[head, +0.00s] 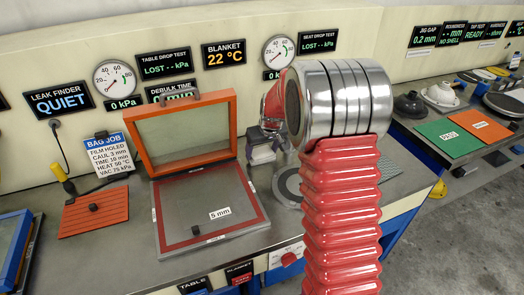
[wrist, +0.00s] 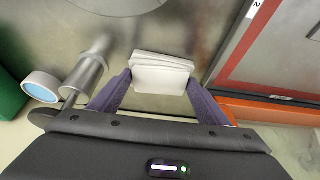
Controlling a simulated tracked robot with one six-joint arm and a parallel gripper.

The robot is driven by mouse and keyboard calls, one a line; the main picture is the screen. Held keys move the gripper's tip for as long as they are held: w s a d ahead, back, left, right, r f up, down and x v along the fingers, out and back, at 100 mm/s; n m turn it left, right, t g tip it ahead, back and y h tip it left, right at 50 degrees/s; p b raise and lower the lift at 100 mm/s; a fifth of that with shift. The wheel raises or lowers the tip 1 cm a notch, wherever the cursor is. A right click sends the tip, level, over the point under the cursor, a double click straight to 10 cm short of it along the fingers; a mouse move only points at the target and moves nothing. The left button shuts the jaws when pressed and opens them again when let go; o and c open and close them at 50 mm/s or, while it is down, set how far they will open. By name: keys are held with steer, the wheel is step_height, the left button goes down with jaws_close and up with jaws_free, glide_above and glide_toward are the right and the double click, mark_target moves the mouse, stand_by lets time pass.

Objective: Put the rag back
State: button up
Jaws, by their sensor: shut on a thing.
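The rag (wrist: 160,74) is a white, folded, layered pad in the wrist view. My gripper (wrist: 158,84) is shut on it, with one purple finger at each side. The rag's far edge sticks out beyond the fingertips, over the grey metal bench top. In the head view, my gripper (head: 264,148) shows small behind my red and chrome arm, beside the orange-framed lid, with a pale patch at it. The arm hides part of it there. I cannot tell whether the rag touches the bench.
The orange-framed lid (head: 186,128) stands open behind the grey tray (head: 232,232) marked 5 mm. In the wrist view, a metal cylinder (wrist: 86,72) and a white ring with a blue face (wrist: 41,86) stand left of my gripper. An orange mat (head: 93,212) lies at left.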

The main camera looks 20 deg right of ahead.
steer(key=o, duration=1.1)
steer(key=shift+f, duration=0.1)
steer(key=v, duration=1.2)
steer(key=s+a+r, duration=0.4)
steer(key=s, duration=0.3)
steer(key=s+a+r, duration=0.4)
steer(key=s, duration=0.4)
steer(key=s+a, duration=0.2)
steer(key=s, duration=0.6)
steer(key=s+a+f+t, duration=0.1)
steer(key=s+a, duration=0.2)
steer(key=s, duration=0.5)
steer(key=shift+s, duration=0.4)
